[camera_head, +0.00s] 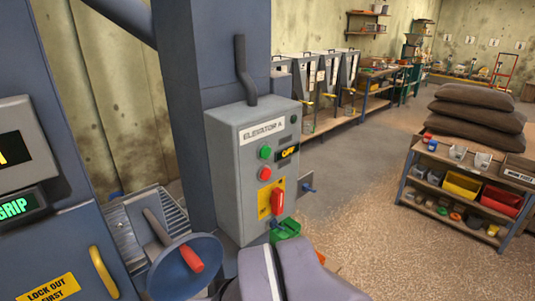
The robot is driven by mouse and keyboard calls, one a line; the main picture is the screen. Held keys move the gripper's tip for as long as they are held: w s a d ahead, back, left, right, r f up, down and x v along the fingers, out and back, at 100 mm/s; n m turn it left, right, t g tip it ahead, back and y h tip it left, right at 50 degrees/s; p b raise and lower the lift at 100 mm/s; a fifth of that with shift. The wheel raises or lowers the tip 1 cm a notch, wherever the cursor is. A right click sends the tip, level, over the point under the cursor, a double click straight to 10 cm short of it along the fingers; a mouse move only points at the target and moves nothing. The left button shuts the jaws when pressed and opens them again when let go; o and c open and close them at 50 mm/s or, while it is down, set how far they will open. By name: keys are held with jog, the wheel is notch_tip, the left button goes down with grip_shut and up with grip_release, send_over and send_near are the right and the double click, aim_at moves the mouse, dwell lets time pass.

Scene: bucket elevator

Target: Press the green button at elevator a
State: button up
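The grey control box (262,205) labelled "ELEVATOR A" is mounted on a blue-grey column in the middle of the view. The round green button (265,152) is on its front face, below the label and directly above a red button (265,174). Nothing covers the green button. My arm's grey-purple links rise from the bottom edge, below the box. My gripper cannot be made out, so whether it is open or shut does not show.
A blue handwheel (185,268) stands lower left. A shelf unit (456,205) with bins stands right. Open floor lies between.

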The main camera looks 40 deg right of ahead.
grip_shut()
dwell(1.4)
